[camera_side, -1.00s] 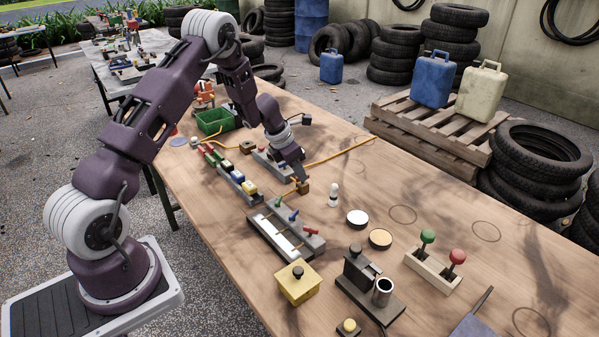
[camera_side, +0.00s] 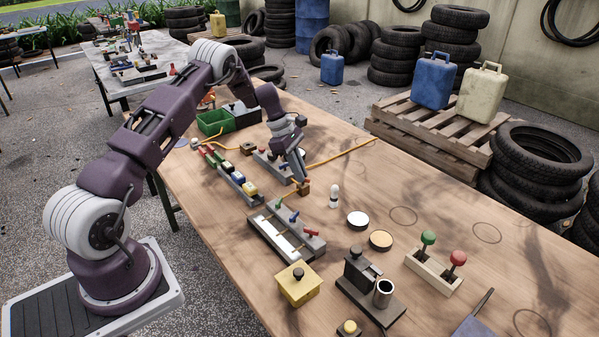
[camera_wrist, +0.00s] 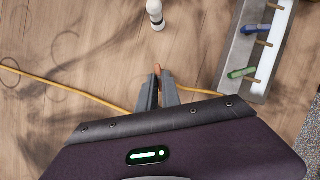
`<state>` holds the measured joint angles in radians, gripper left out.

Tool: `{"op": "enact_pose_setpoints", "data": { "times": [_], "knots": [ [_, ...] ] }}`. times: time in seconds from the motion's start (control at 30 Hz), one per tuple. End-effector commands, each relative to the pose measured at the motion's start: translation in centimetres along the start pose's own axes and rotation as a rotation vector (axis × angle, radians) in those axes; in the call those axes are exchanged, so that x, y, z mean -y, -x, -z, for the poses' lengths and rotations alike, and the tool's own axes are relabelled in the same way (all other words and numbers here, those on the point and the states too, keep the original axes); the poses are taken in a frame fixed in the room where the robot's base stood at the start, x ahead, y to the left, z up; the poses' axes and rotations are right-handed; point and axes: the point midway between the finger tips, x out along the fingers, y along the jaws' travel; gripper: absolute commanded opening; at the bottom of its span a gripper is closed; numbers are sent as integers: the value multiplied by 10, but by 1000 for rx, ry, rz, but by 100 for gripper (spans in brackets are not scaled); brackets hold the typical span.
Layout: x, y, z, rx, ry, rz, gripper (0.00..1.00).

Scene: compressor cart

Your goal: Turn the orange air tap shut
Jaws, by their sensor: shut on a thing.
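The orange air tap (camera_wrist: 157,69) shows only as a small orange-brown tip just past my fingertips in the wrist view. Its brown valve block (camera_side: 303,189) sits on the table in the side view, in line with a yellow hose (camera_wrist: 75,90) that runs to either side. My gripper (camera_wrist: 157,88) points down at the tap, with its two fingers close together on the orange handle. Most of the handle is hidden between the fingers, so its exact angle cannot be told.
A grey rack with coloured levers (camera_side: 272,236) stands just in front of the tap. A white peg-like piece (camera_side: 334,196) stands to its right. A rail of coloured blocks (camera_side: 238,184) lies to the left. Bare table lies to the right, beyond the white piece.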

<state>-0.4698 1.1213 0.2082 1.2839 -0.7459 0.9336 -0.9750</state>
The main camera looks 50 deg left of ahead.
Motion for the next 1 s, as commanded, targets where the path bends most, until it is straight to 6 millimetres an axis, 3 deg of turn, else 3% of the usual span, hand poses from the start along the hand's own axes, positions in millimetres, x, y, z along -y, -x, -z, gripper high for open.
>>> {"op": "enact_pose_setpoints", "data": {
  "times": [0.5, 1.0],
  "knots": [
    [-4, 0, -1, 2, -354, 146, 0],
    [-4, 0, -2, 4, -461, 191, 0]
  ]
}}
